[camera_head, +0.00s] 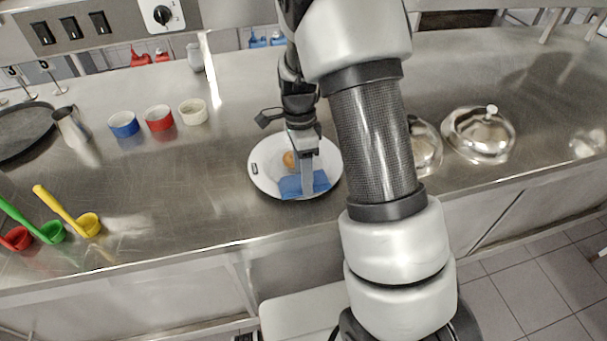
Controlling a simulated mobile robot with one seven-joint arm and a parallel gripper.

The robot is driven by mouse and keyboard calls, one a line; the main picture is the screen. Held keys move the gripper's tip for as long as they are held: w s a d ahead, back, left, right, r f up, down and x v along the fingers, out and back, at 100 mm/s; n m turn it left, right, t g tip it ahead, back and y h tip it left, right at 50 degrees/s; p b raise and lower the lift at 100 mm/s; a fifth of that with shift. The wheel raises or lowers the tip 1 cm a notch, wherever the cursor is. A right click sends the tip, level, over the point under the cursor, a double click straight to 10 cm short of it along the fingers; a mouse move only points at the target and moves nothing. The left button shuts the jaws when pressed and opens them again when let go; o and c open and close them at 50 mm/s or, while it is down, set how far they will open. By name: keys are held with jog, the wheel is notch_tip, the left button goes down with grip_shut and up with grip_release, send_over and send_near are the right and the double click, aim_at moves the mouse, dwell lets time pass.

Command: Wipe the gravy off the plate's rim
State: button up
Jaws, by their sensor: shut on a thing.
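The white plate (262,182) lies on the steel counter near its front edge, in the middle of the view. A small orange-brown piece of food (289,160) sits near its centre. My gripper (306,190) is over the front part of the plate, shut on a blue cloth (291,187). The cloth lies over or just above the plate's front rim; I cannot tell how firmly it touches. A small dark mark (254,169) shows on the plate's left rim; I cannot tell if it is gravy. My arm and gripper hide part of the plate's back and right side.
Blue (124,124), red (159,118) and white (193,112) ramekins stand back left. Yellow (86,223), green (51,231) and red (17,239) ladles lie front left. A metal jug (71,127) and dark pan (22,133) are far left. Domed lids (480,132) stand right.

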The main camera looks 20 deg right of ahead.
jog(key=shift+w+r+p, duration=0.2)
jog(key=shift+r+p, duration=0.5)
jog(key=shift+r, duration=0.25)
jog(key=shift+w+r+p, duration=0.15)
jog(key=shift+r+p, duration=0.5)
jog(key=shift+r, duration=0.35)
jog(key=shift+w+r+p, duration=0.2)
jog(key=shift+r+p, duration=0.5)
jog(key=shift+r, duration=0.25)
jog(key=r, duration=0.1)
jog(key=r+p, duration=0.2)
jog(key=shift+w, duration=0.25)
